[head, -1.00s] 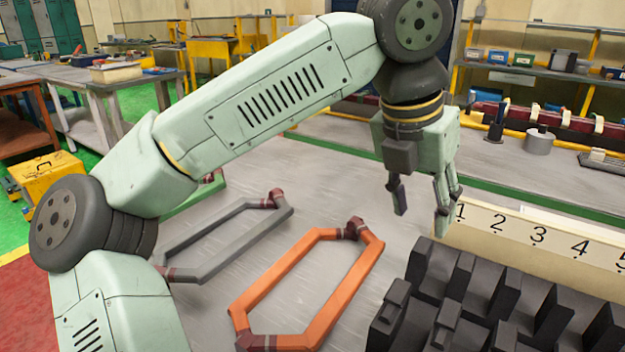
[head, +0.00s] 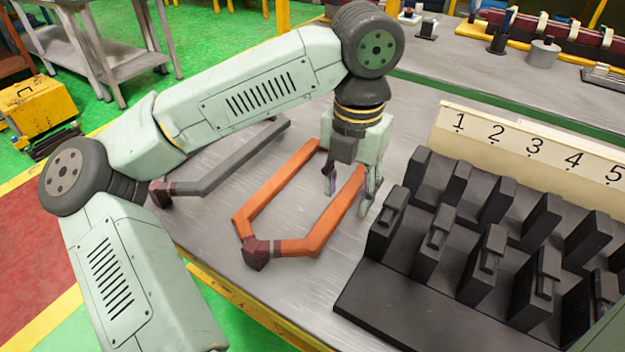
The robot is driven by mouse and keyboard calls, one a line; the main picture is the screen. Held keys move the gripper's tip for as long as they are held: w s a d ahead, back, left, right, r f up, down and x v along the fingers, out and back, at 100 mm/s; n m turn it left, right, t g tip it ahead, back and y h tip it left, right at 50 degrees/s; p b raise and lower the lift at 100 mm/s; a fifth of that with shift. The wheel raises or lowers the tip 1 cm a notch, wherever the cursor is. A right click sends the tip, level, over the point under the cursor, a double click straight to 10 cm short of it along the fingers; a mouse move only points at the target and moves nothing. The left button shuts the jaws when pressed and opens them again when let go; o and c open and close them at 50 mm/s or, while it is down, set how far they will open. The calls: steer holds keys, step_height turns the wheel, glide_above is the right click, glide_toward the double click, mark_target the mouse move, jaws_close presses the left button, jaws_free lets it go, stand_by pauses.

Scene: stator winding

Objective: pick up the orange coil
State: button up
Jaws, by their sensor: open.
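The orange coil (head: 273,189) lies flat on the metal table, a long six-sided loop with dark red wrapping at its near corner. Its far end is hidden behind my arm and gripper. My gripper (head: 347,200) points down at the coil's right long side, with its open fingers apart on either side of that bar or just above it. I cannot tell the exact height of the fingertips. Nothing is held.
A grey coil (head: 222,166) lies left of the orange one, partly behind my arm. To the right stands a black slotted stator block (head: 405,310) with a numbered cream board (head: 480,150) behind it. Bare tabletop (head: 200,235) shows at the front left.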

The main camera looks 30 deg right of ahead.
steer(key=shift+f, duration=0.6)
steer(key=shift+c, duration=0.5)
jaws_close()
